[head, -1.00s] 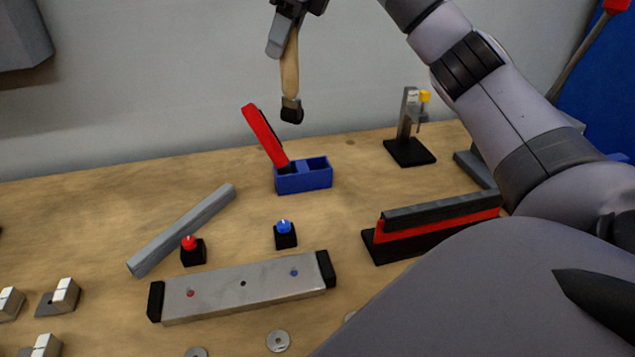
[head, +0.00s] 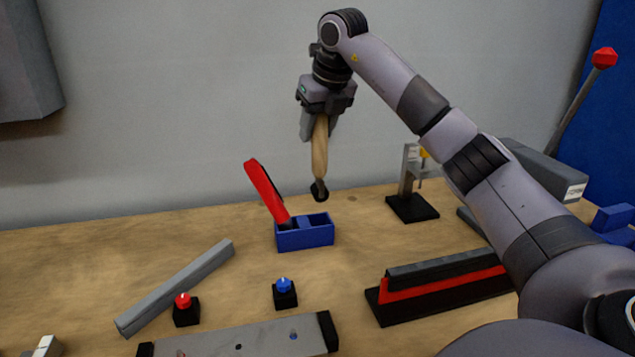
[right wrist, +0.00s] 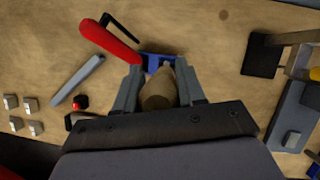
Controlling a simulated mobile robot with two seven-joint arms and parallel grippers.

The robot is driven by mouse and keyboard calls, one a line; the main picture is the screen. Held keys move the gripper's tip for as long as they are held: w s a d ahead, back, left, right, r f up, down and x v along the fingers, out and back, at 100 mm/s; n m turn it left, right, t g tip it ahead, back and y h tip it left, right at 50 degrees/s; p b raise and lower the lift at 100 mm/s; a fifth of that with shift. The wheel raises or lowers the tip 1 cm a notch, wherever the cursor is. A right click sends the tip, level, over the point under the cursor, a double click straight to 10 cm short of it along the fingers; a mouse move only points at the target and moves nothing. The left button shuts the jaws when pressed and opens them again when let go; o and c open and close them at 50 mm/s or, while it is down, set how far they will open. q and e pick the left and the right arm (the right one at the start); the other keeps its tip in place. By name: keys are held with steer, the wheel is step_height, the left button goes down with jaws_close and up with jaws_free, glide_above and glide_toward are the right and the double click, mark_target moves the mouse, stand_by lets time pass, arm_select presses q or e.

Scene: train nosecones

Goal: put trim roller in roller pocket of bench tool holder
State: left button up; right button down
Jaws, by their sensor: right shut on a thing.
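The trim roller (head: 320,150) has a wooden handle and a black head pointing down. My right gripper (head: 320,122) is shut on the top of its handle; the handle also shows in the right wrist view (right wrist: 158,92) between the two fingers. The roller hangs nearly upright, its head just above the blue bench tool holder (head: 307,240), near its right, open pocket. A red-handled tool (head: 267,191) stands tilted in the holder's left pocket. In the right wrist view the holder (right wrist: 150,58) is mostly hidden behind the gripper and handle. My left gripper is not in view.
A grey bar (head: 178,287), a red button (head: 184,302) and a blue button (head: 285,288) lie in front of the holder. A black and red fixture (head: 440,288) is at the right. A small black-based stand (head: 411,208) is behind right.

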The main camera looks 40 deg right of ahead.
mark_target(318, 171)
step_height(318, 171, down, 10)
stand_by(0.5)
steer(key=shift+b, duration=0.3)
steer(key=shift+f, duration=0.2)
steer(key=c, duration=0.7)
jaws_free()
steer(key=shift+o, duration=0.2)
steer(key=shift+s+r, duration=0.15)
steer(key=shift+r, duration=0.35)
steer(key=v, duration=1)
steer(key=shift+s+r, duration=0.2)
steer(key=shift+r, duration=0.05)
steer(key=shift+s+r, duration=0.2)
steer(key=shift+r, duration=0.15)
